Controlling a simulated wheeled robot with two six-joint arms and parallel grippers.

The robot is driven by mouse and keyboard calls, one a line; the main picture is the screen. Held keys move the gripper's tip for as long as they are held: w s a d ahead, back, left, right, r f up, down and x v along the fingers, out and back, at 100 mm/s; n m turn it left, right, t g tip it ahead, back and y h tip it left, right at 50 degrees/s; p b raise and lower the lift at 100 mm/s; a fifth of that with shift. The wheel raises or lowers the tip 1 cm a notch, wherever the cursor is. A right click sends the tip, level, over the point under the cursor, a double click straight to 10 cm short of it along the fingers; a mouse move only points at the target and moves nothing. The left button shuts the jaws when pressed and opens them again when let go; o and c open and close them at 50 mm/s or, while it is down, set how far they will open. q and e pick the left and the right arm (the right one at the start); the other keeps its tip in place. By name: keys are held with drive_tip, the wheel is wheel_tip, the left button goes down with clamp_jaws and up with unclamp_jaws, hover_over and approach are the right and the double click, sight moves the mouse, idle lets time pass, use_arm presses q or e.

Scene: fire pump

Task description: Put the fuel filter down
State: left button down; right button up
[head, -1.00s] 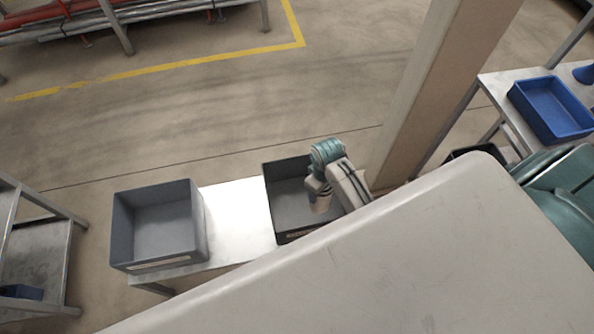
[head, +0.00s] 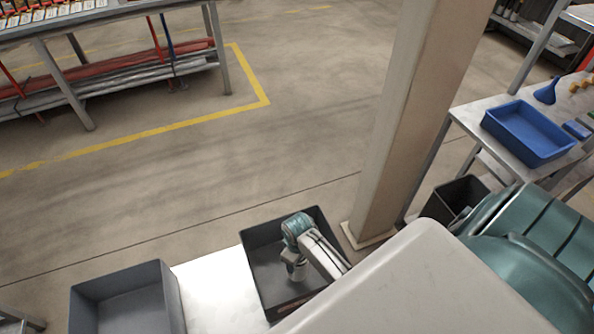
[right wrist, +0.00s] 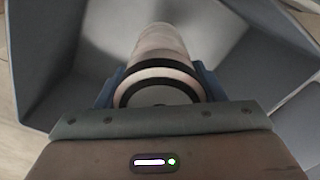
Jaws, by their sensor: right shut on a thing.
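The fuel filter (right wrist: 162,48) is a pale cylinder with a black band near its end in the right wrist view. My right gripper (right wrist: 158,88) is shut on it, with one blue finger on each side. Grey bin walls (right wrist: 45,60) surround the filter in that view. In the head view my right arm reaches into the dark grey bin (head: 258,240). I cannot tell whether the filter touches the bin floor. My left gripper is not in view.
A second grey bin (head: 120,285) stands to the left on the same pale bench (head: 222,290). A tan pillar (head: 400,120) rises close behind the dark bin. A blue tray (head: 528,132) sits on a side table at the right.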

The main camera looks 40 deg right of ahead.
wheel_tip(320, 180, down, 4)
drive_tip(key=shift+r, duration=0.25)
drive_tip(key=shift+f, duration=0.4)
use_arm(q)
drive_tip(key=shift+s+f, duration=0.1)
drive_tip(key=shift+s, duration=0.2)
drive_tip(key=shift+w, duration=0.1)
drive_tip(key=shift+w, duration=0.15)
use_arm(e)
drive_tip(key=o, duration=1.4)
drive_tip(key=shift+f, duration=0.1)
drive_tip(key=shift+o, duration=0.2)
wheel_tip(320, 180, up, 11)
drive_tip(key=shift+r, duration=0.6)
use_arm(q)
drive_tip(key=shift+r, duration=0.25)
